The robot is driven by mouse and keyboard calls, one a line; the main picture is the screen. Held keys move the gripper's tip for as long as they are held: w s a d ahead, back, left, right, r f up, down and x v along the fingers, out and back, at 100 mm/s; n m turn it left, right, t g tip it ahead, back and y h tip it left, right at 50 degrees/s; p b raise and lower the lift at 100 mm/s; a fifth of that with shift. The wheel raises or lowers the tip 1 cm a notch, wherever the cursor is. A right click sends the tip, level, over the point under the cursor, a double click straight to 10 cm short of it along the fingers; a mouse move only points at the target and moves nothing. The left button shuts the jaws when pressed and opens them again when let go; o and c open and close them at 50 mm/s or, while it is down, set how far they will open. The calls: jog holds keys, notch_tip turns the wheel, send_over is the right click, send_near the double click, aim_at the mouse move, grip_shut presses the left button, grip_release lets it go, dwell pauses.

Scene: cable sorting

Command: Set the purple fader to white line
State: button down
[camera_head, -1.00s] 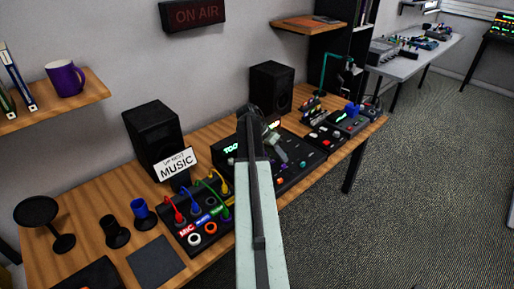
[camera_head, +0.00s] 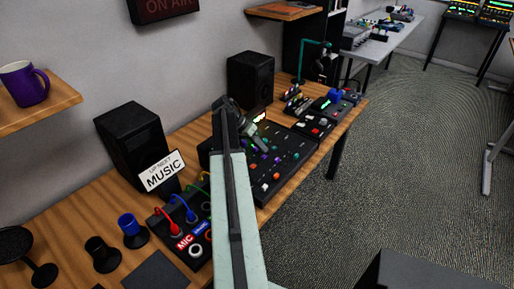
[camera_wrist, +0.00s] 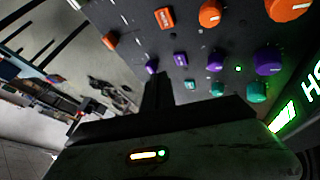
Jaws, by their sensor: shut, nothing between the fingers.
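A black mixing console (camera_head: 287,163) stands on the wooden desk, with coloured knobs and faders. In the wrist view a small purple fader cap (camera_wrist: 152,67) shows on the console panel (camera_wrist: 135,25), near a purple button (camera_wrist: 180,58) and purple knobs (camera_wrist: 268,60). My gripper (camera_wrist: 158,84) is shut and empty, its dark tip just below the purple cap in the picture. I cannot tell whether they touch. In the head view my gripper (camera_head: 262,145) is over the console, and my arm hides its left part. I cannot make out the white line clearly.
Orange knobs (camera_wrist: 210,13) and teal knobs (camera_wrist: 257,92) flank the purple row. A patch box (camera_head: 168,226) with plugged cables and a MUSIC sign (camera_head: 162,171) stand left of my arm. Black speakers (camera_head: 250,79) stand behind. The carpet (camera_head: 400,160) right of the desk is open.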

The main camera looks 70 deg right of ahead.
aim_at(272, 162)
jog(key=b+x, duration=0.3)
jog(key=x, duration=0.2)
jog(key=shift+f, duration=0.25)
jog(key=shift+s+d+f, duration=0.1)
jog(key=shift+s, duration=0.15)
jog(key=shift+s+a, duration=0.2)
jog(key=shift+s, duration=0.4)
